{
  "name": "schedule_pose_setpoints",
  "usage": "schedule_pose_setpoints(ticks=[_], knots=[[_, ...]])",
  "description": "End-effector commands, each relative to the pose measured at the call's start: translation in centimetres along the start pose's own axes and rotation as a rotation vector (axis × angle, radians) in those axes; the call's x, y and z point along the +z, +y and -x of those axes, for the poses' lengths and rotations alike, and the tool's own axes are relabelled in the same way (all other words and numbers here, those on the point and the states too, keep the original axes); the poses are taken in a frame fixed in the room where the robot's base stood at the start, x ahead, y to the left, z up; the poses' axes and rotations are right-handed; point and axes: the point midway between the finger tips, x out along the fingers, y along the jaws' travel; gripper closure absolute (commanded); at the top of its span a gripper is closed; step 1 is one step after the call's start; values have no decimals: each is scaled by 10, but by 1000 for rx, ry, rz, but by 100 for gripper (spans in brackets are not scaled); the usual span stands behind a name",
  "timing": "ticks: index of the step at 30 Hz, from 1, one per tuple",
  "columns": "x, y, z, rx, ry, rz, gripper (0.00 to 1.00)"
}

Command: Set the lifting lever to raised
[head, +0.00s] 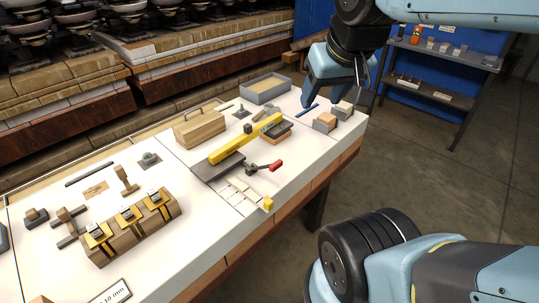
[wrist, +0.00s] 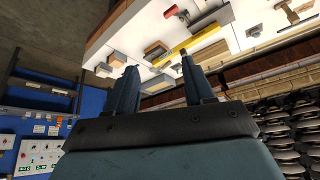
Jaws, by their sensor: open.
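A yellow bar (head: 232,146) lies on a dark grey base plate (head: 215,166) on the white bench. A short lever with a red grip (head: 275,165) sticks out beside it to the right, low and nearly flat; I cannot tell which part is named the lifting lever. In the wrist view the yellow bar (wrist: 188,43) and the red grip (wrist: 171,10) lie beyond the fingertips. My gripper (head: 335,100) is open and empty over the far right end of the bench, apart from the bar and the red grip. Its two fingers also show in the wrist view (wrist: 157,62).
Small blocks (head: 325,122) stand below my gripper. A grey tray (head: 266,89) and a wooden box with a handle (head: 199,127) stand behind the bar. A wooden block with yellow bands (head: 130,228) is at front left. A small yellow cube (head: 268,203) sits at the front edge.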

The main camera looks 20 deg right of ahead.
Motion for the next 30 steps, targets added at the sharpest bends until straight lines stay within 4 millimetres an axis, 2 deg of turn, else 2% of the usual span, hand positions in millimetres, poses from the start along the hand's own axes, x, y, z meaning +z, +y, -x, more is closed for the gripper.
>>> schedule_pose_setpoints(ticks=[1, 8, 16, 30], knots=[[0, 0, 0, 0, 0, 0, 51], [-9, -1, -4, -3, -33, 80, 73], [-35, -7, -23, -39, -143, 377, 99], [-81, -20, -72, -192, -317, 933, 100]])
